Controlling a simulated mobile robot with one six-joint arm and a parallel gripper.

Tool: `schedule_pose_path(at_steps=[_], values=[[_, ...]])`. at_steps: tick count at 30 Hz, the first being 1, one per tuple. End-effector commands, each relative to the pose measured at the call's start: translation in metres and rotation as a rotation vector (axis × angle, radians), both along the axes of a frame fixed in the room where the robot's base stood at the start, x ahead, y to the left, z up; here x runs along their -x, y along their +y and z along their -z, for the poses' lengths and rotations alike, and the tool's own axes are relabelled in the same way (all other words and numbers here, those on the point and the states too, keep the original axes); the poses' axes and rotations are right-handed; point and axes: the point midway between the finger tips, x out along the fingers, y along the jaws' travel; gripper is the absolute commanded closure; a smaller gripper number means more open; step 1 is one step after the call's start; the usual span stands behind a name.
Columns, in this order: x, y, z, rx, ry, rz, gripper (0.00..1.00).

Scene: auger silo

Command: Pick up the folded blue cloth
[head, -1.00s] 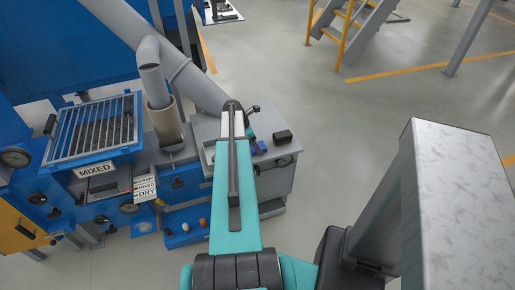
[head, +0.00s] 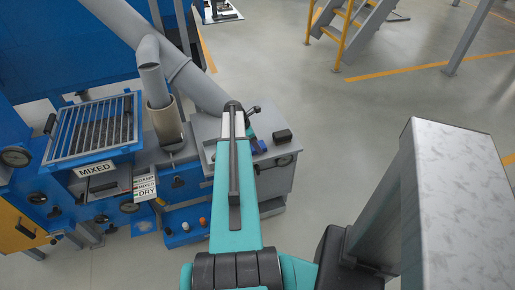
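A small dark blue item (head: 259,146), which looks like the folded blue cloth, lies on the grey cabinet top (head: 206,128), just right of my teal arm. Part of it may be hidden behind the arm. My arm reaches from the bottom of the head view up over the cabinet, and its far end stands in front of the cabinet top. My gripper cannot be made out; the arm hides what lies beyond and below its far end.
A black box (head: 283,136) sits right of the blue item. A grey slanted pipe (head: 196,84) runs down behind my arm. A barred hopper (head: 97,126) and labelled signs (head: 145,187) are at left. A grey metal post (head: 455,200) stands at right. Open floor lies between.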

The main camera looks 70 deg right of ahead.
Motion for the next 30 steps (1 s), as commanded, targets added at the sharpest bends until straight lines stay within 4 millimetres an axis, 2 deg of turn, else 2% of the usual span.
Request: schedule_pose_path(at_steps=[8,14,20,30], values=[[0.000,0.000,-0.001,0.000,0.000,0.000,0.76],[0.000,0.000,-0.010,0.000,0.000,0.000,0.76],[0.000,0.000,-0.031,0.001,-0.001,0.001,0.76],[0.000,0.000,-0.077,0.002,-0.001,0.000,0.76]])
